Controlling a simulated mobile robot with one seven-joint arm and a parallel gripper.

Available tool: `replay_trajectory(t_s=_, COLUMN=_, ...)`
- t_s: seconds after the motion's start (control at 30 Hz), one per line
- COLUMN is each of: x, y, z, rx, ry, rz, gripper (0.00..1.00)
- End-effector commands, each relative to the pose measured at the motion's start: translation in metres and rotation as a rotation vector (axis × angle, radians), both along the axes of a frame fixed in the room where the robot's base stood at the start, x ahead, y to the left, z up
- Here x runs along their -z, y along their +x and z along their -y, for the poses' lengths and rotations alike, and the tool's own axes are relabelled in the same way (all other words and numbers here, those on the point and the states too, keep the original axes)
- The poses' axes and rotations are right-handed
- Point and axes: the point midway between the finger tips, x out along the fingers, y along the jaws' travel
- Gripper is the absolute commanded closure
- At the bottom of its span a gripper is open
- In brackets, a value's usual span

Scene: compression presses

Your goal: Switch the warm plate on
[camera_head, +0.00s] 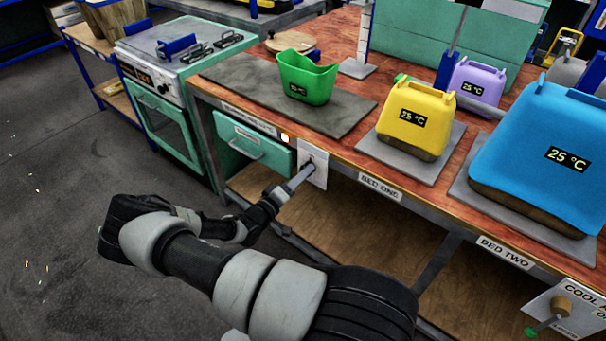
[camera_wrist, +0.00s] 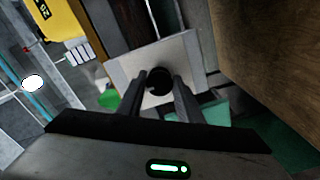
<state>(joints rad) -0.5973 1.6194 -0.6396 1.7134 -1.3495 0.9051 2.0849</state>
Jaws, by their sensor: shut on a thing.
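The warm plate (camera_head: 345,111) is a dark grey slab on the wooden bench, with a green open container (camera_head: 306,80) standing on it. Below its front edge is a pale switch panel (camera_head: 319,158), also seen in the wrist view (camera_wrist: 190,50). A small lamp (camera_head: 285,137) glows pale orange on the bench edge beside it. My gripper (camera_head: 304,176) reaches the panel from the front left. In the wrist view its two fingers (camera_wrist: 158,88) stand either side of a dark round knob (camera_wrist: 159,78) and are shut on it. The fingers partly hide the knob in the head view.
A green drawer (camera_head: 252,145) is left of the panel. Yellow (camera_head: 411,118) and blue (camera_head: 545,150) containers stand on grey plates to the right. Open floor lies at left.

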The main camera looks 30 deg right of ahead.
Motion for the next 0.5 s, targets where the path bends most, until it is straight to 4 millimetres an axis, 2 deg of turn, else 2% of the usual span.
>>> replay_trajectory(t_s=0.5, x=0.0010, y=0.0004, z=-0.0011, rx=-0.001, ry=0.019, rz=0.050, gripper=0.90)
